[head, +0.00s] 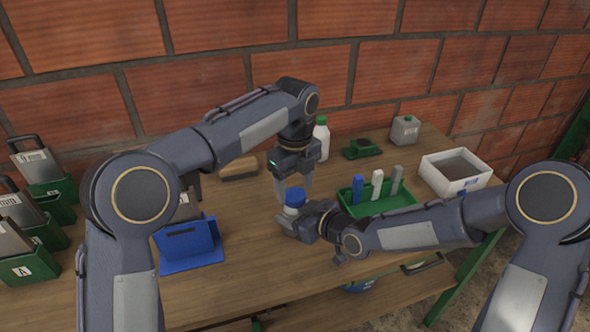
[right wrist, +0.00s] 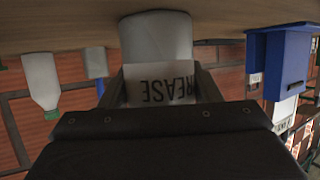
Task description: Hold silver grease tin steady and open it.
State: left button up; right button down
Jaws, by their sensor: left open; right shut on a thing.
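The silver grease tin (head: 290,211) stands on the wooden table (head: 250,265) with a blue lid (head: 295,196) on top. My right gripper (head: 287,223) is shut on the tin's body from the right. In the right wrist view the tin (right wrist: 157,40) sits between the fingers, its label upside down with "REASE" readable. My left gripper (head: 294,184) points down just above the lid, open, with its fingers on either side of the lid's top. I cannot tell whether they touch it. The lid is out of sight in the right wrist view.
A green tray (head: 385,208) with blue, white and grey pieces lies right of the tin. A blue stand (head: 190,248) is to the left. A white bottle (head: 321,140) and a white crate (head: 455,184) stand behind. The table's front middle is clear.

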pick_arm(q)
jog(key=shift+f, duration=0.8)
jog(key=c, duration=1)
jog(key=n, duration=0.2)
jog(key=shift+n, duration=0.4)
jog(key=n, duration=1.1)
jog(key=shift+r, duration=0.1)
